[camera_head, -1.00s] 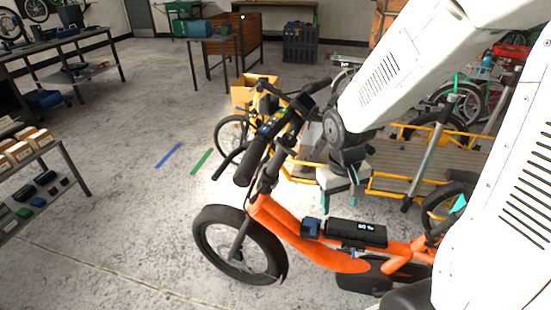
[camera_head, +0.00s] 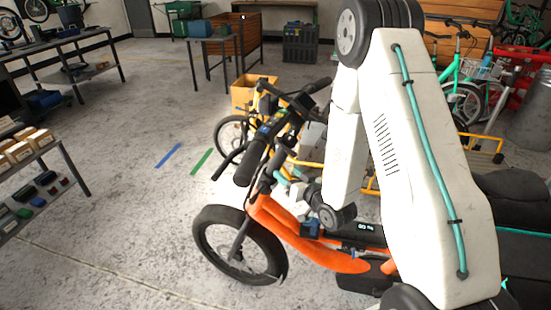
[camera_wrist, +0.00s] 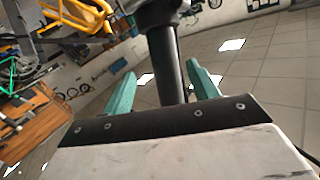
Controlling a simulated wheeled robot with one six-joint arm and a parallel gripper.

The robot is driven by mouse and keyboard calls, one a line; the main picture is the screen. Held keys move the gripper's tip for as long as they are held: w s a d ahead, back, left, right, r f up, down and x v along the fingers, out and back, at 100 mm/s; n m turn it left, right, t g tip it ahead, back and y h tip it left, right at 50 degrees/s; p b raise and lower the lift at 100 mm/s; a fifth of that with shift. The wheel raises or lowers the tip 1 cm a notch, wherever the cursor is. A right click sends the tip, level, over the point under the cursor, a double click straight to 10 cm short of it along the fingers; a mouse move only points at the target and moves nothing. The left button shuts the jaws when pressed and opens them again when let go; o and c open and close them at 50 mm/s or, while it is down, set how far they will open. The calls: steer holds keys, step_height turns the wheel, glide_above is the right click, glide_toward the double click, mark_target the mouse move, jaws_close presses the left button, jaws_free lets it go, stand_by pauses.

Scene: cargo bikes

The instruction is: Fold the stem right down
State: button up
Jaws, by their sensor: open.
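The orange cargo bike (camera_head: 300,238) stands with its front wheel to the left. Its dark stem (camera_head: 266,178) rises upright from the front of the frame, with the black handlebar (camera_head: 252,160) on top. My gripper (camera_head: 285,175) is just right of the stem, its teal fingers pointing at it. In the wrist view the stem is a dark tube (camera_wrist: 168,65) standing between the two open teal fingers of my gripper (camera_wrist: 160,78). There is a visible gap on both sides of the tube. Any latch or hinge at the stem's base is hidden or too small to tell.
My white arm covers much of the bike's right side. A yellow cargo bike (camera_head: 370,186) stands close behind. Shelving (camera_head: 62,160) is at the left. The floor left of the front wheel is clear, with blue and green tape strips.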

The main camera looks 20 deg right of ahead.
mark_target(276, 158)
steer(key=shift+w+r+t, duration=0.2)
steer(key=shift+r+t, duration=0.3)
steer(key=shift+r, duration=0.5)
steer(key=x, duration=0.7)
steer(key=shift+w+a, duration=0.2)
